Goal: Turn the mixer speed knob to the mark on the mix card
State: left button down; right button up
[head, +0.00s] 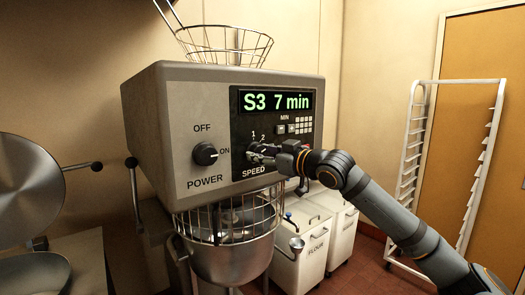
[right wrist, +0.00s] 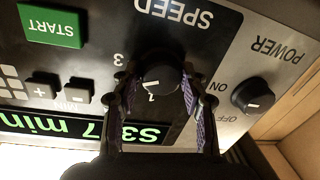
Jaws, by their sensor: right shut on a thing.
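The mixer (head: 160,130) has a speed knob (right wrist: 160,80) on a dark control panel below its display (head: 277,101). The display reads "S3 7 min". My right gripper (head: 262,154) reaches in from the right and covers much of the knob in the head view. In the right wrist view, the gripper (right wrist: 160,92) is shut on the knob, with a finger on each side. The knob's white line shows on its left part in this upside-down view, toward the side of the printed 3. My left gripper and the mix card are not in view.
The power knob (head: 205,154) sits left of the speed knob. A green START button (right wrist: 50,27) and small minus and plus buttons share the panel. Below are the wire guard and the steel bowl (head: 228,262). White flour bins (head: 303,255) and a rack (head: 409,165) stand at right.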

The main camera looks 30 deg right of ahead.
aim_at(253, 116)
jog(key=shift+r+n+p, duration=0.1)
jog(key=shift+n+p, duration=0.85)
jog(key=shift+n, duration=1.05)
jog(key=o, duration=1.1)
jog(key=shift+a, duration=0.1)
jog(key=shift+r, duration=0.2)
notch_tip(253, 116, up, 10)
jog(key=shift+f, duration=0.25)
